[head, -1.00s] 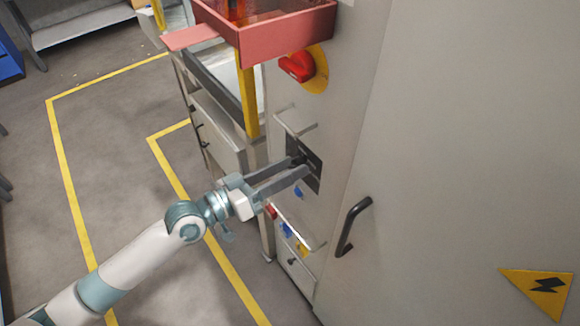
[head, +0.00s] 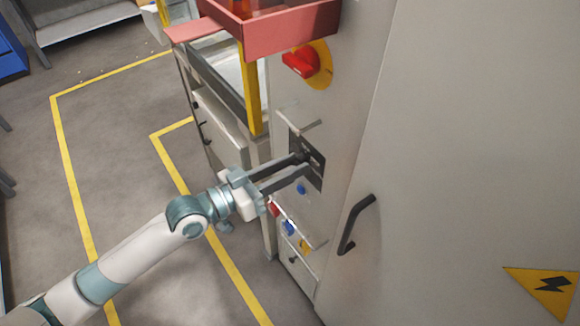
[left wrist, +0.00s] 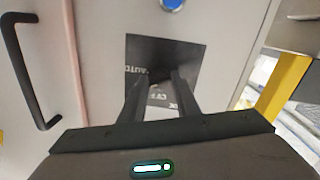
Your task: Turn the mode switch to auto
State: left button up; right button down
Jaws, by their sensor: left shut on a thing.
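The mode switch sits on a dark square plate (head: 318,180) on the narrow face of the grey cabinet. In the left wrist view the plate (left wrist: 185,48) shows white lettering, with "AUTO" readable at its left edge and other words partly covered by the fingers. My left gripper (head: 306,163) reaches in from the left with its fingertips at the plate. It is shut on the switch's dark knob, which is mostly hidden between the fingers, so I cannot tell where it points. My right gripper is not in view.
A red rotary handle (head: 301,62) on a yellow disc is above the plate, beside a red tray (head: 290,32). Blue (head: 289,228), red and yellow parts are below. A black door handle (head: 355,224) stands out on the right. Open floor lies left.

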pick_arm(q)
jog(key=m, duration=0.6)
jog(key=shift+m+y, duration=0.3)
jog(key=shift+m, duration=0.3)
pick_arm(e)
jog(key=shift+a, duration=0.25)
pick_arm(q)
jog(key=shift+r, duration=0.1)
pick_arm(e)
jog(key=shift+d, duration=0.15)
pick_arm(q)
jog(key=o, duration=0.9)
jog(key=shift+w, duration=0.1)
jog(key=shift+o, duration=0.2)
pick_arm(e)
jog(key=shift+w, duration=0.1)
pick_arm(q)
jog(key=shift+a, duration=0.1)
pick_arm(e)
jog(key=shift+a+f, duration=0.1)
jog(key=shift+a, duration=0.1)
